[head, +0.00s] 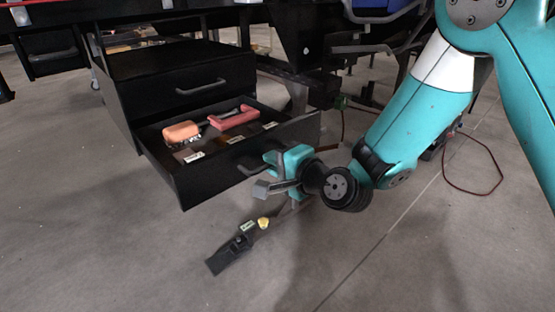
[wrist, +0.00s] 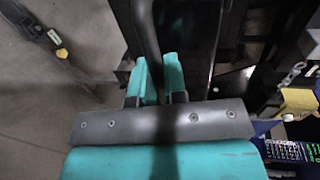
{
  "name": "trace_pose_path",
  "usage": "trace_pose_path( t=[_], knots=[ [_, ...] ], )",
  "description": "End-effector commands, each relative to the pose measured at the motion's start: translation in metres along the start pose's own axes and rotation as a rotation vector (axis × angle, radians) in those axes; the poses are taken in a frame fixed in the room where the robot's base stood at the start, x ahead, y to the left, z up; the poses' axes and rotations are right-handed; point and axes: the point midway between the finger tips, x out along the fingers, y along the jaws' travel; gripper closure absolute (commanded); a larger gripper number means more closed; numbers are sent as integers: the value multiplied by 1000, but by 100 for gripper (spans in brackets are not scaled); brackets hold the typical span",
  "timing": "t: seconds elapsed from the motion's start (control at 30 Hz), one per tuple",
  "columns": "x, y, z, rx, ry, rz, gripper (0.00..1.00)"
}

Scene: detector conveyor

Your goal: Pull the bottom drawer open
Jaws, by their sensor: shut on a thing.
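The bottom drawer (head: 215,180) of the black cabinet stands open, pulled well out toward the front right. Inside the drawer lie an orange-handled thing (head: 181,132) and a red-handled thing (head: 234,118).
The closed drawer above (head: 185,82) has its own handle (head: 201,88). A black tool with a yellow part (head: 240,243) appears below my gripper in front of the drawer. A dark red cable (head: 478,190) lies on the floor at right. The floor in front is mostly clear.

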Motion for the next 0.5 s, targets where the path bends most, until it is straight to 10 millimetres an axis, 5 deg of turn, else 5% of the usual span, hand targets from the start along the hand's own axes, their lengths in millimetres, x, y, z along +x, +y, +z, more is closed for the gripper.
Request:
trace_pose_path(
  t=[0.13, 0.2, 0.27, 0.5],
  knots=[
    [0, 0, 1, 0, -2, 2, 100],
    [0, 0, 0, 0, -2, 2, 74],
    [0, 0, 0, 1, -1, 2, 64],
    [0, 0, -1, 1, 0, 1, 64]
  ],
)
